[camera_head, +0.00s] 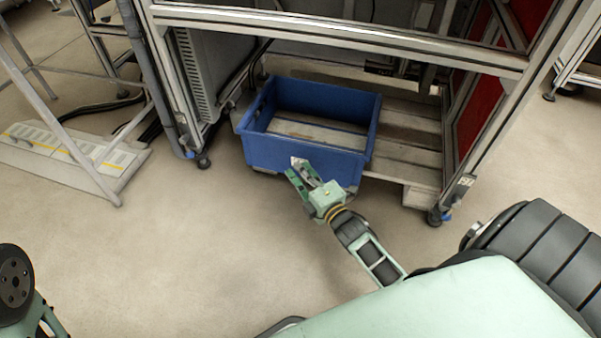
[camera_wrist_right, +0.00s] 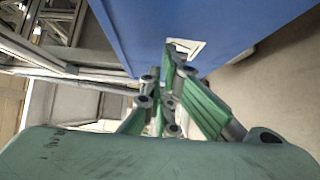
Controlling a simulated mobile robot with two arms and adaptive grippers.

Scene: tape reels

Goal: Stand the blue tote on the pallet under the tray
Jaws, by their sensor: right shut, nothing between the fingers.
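The blue tote (camera_head: 272,152) stands upright and open at the top, on the left part of the wooden pallet (camera_head: 412,150) inside the machine frame. Its front wall is close to the pallet's front edge; the exact overlap is hidden. My right gripper (camera_head: 303,172) is shut and empty at the front wall's lower middle. Whether it touches the wall is unclear. In the right wrist view the tote (camera_wrist_right: 240,25) fills the top, with a pale patch by the fingertips (camera_wrist_right: 180,60). No tray can be clearly told under the frame. My left gripper's fingers do not show.
The metal frame's crossbar (camera_head: 340,35) passes above the tote, with posts (camera_head: 160,85) on either side. Bare pallet slats lie right of the tote. A metal stand (camera_head: 95,175) is at the left. The floor in front (camera_head: 190,255) is clear.

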